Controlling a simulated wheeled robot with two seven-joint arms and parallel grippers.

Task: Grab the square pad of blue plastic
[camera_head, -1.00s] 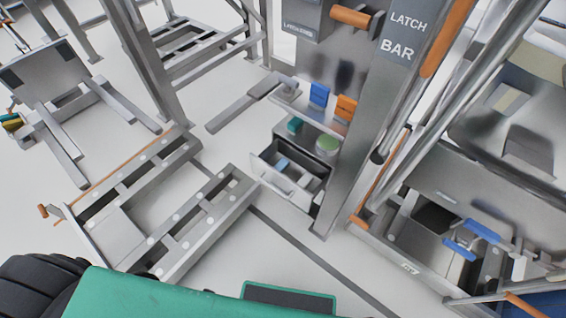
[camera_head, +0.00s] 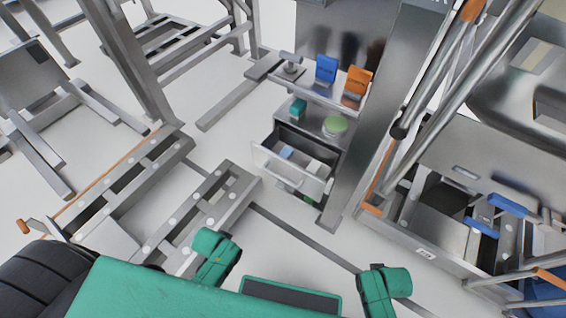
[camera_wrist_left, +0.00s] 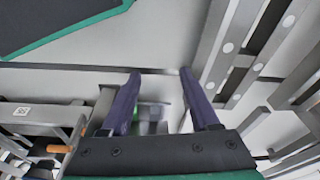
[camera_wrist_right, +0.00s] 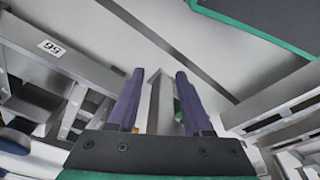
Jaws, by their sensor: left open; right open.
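A small light-blue piece (camera_head: 286,152) lies inside the open drawer (camera_head: 290,180) of the grey cabinet, at its left; it looks like the blue pad, but its exact shape is too small to tell. A pale block (camera_head: 315,167) lies to its right in the drawer. My left gripper (camera_wrist_left: 158,72) is open and empty in the left wrist view, its dark fingers apart over the floor. My right gripper (camera_wrist_right: 158,73) is open in the right wrist view, with a grey post behind its fingers. Neither gripper's fingers show in the head view; both are away from the drawer.
On the shelf above stand a blue bin (camera_head: 326,70) and an orange bin (camera_head: 357,81). Below them are a teal block (camera_head: 298,108) and a green round thing (camera_head: 335,126). A low metal frame (camera_head: 200,215) lies at left; a steel machine (camera_head: 450,190) stands at right. Floor before the drawer is clear.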

